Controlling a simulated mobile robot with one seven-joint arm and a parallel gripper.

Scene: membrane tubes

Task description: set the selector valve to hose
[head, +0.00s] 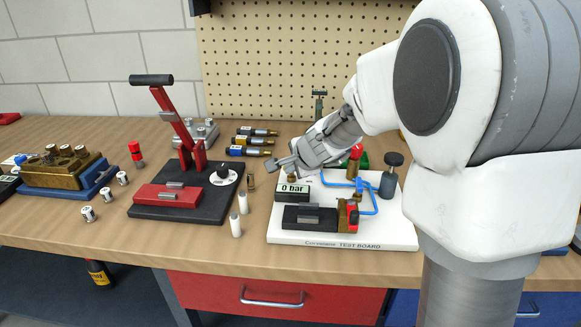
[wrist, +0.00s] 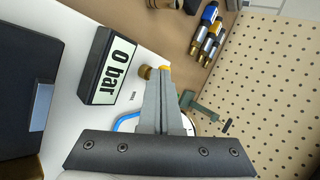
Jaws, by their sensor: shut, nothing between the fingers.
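The white test board (head: 350,236) carries a "0 bar" display (head: 292,189), which also shows in the wrist view (wrist: 110,65). A bent blue hose (head: 362,211) and a red knob (head: 356,152) are on the board's right side. My gripper (head: 279,164) is over the board's back left, shut and empty. In the wrist view its fingertips (wrist: 160,72) are beside a small brass fitting (wrist: 145,72), with a bit of yellow at the tip. A small label beside the fingers is too small to read. The selector valve cannot be made out for certain; my fingers may hide it.
A pegboard (head: 290,60) closes the back. A T-handled tool (head: 319,104) stands behind the board.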

